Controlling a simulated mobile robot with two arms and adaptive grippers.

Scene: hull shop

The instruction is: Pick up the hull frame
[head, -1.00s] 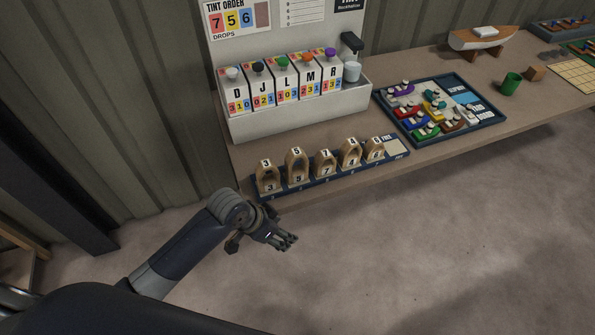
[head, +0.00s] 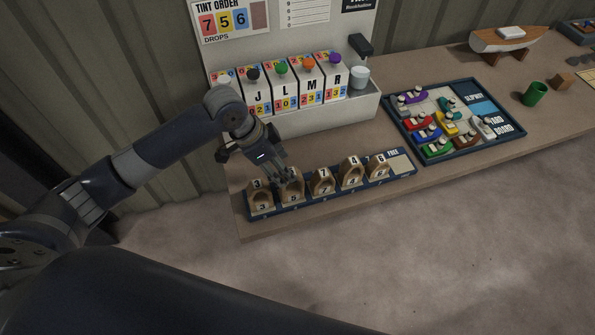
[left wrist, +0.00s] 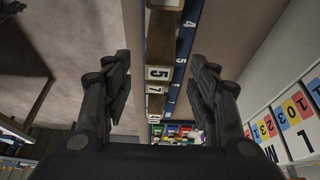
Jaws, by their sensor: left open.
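Several wooden arch-shaped hull frames with number tags stand upright in a row on a dark blue rack (head: 330,196). From left to right they are frame 3 (head: 262,203), frame 5 (head: 291,195), frame 7 (head: 322,183), frame 4 (head: 351,173) and frame 6 (head: 377,167). My left gripper (head: 284,174) is open and empty, over the rack's left part, just behind the top of frame 5, partly hiding it. In the left wrist view its fingers (left wrist: 160,88) are spread, with the tags 5 and 7 showing between them. Whether it touches a frame cannot be told.
Behind the rack stands a white dispenser (head: 330,118) with lettered bottles. A blue-rimmed board with small boats (head: 470,146) lies to the right, with a green cup (head: 534,93) and a model hull (head: 507,42) beyond. The bench's front edge runs just before the rack.

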